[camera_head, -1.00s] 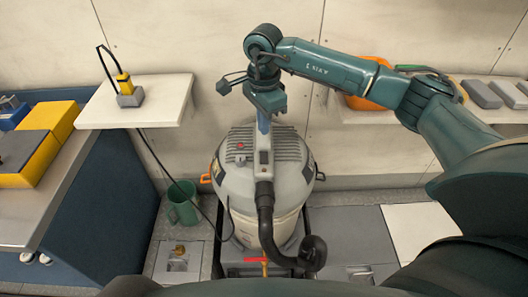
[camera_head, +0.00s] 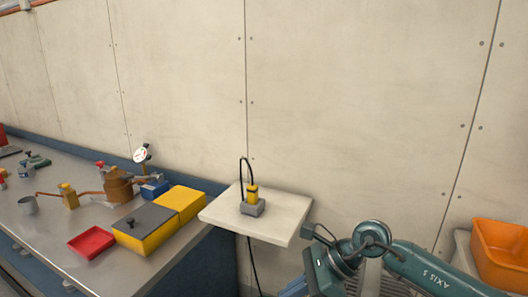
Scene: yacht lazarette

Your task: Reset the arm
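My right arm comes in from the lower right, dark green with "AXIS 5" lettering. Its gripper (camera_head: 322,272) is at the bottom edge, right of and below the small white shelf. A blue part shows at its lower end, but the fingertips are cut off or hidden, so I cannot tell if it is open or shut. Behind the wrist, a little of the grey ribbed machine (camera_head: 375,280) shows; the rest is out of frame. My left gripper is not in view.
The white wall shelf (camera_head: 270,218) holds a yellow-and-grey plug device (camera_head: 252,203) with a black cable. The left bench has a yellow box with a grey lid (camera_head: 145,230), a red tray (camera_head: 91,243) and a copper vessel (camera_head: 118,187). An orange bin (camera_head: 500,255) stands at right.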

